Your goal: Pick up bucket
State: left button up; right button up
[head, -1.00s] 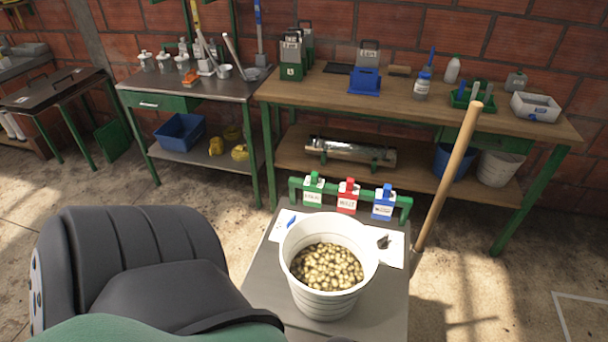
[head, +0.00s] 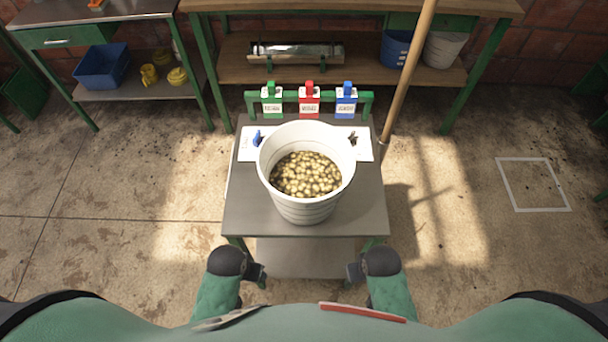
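A white ribbed bucket (head: 304,210) stands upright on a small grey-topped table (head: 250,212). It is filled partway with yellowish-brown beans or cherries (head: 306,174). My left gripper (head: 262,274) and my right gripper (head: 353,272) are both low in the head view, on the near side of the table's front edge. Both are apart from the bucket and hold nothing that I can see. Their fingers are small and dark, and I cannot tell how far they are parted.
A green rack with green (head: 271,101), red (head: 309,101) and blue (head: 346,101) tagged holders stands behind the bucket. A wooden pole (head: 408,75) rises at the table's right. Workbenches line the brick wall. A white floor outline (head: 534,185) lies at right, with open floor around.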

aim_at(305, 166)
jog(key=k+l+u, duration=0.35)
jog(key=l, duration=0.25)
jog(key=k+l+u, duration=0.3)
jog(key=l, duration=0.25)
jog(key=k, duration=0.1)
